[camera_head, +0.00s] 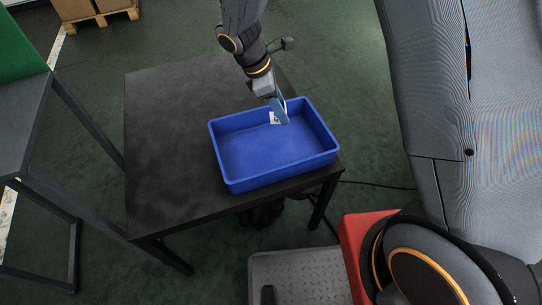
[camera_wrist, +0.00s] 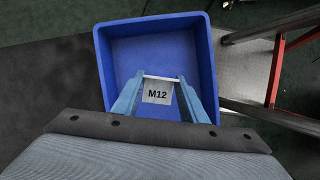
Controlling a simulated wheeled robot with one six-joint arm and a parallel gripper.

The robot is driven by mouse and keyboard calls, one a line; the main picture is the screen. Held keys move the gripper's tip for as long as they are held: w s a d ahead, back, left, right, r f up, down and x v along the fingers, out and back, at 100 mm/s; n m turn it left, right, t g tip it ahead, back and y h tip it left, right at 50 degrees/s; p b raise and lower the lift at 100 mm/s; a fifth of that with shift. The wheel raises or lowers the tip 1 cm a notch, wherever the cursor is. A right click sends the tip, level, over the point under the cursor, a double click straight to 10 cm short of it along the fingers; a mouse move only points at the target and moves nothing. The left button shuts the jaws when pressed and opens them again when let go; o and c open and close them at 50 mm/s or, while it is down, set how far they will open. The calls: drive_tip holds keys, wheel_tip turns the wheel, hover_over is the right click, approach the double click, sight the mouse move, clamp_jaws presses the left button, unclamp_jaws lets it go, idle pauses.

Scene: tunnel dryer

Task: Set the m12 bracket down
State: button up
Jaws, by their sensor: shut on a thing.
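The M12 bracket (camera_wrist: 157,92) is a small light plate with a dark "M12" label, held between the two blue fingers of my gripper (camera_wrist: 157,84) in the wrist view. In the head view the bracket (camera_head: 274,118) shows as a small white patch beside the fingers. My gripper (camera_head: 279,112) points down at the far side of the blue tray (camera_head: 232,182). In the wrist view the tray (camera_wrist: 104,68) lies behind the bracket. I cannot tell how high the bracket is above the tray floor.
The blue tray stands on a black table (camera_head: 165,140) near its right edge, and the table's left part is bare. The tray's visible floor is empty. A grey stand (camera_head: 25,120) is at the left. A pallet with boxes (camera_head: 97,14) is at the back.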

sight(274, 120)
drive_tip(key=f+n, duration=0.1)
drive_tip(key=a+f+n+b, duration=0.1)
drive_tip(key=s+a+f+n+t, duration=0.1)
drive_tip(key=shift+s+f+b, duration=0.1)
drive_tip(key=shift+f+b, duration=0.15)
drive_tip(key=shift+b, duration=0.1)
wheel_tip(274, 120, down, 10)
drive_tip(key=shift+r, duration=0.1)
drive_tip(key=shift+b, duration=0.35)
drive_tip(key=o, duration=1.1)
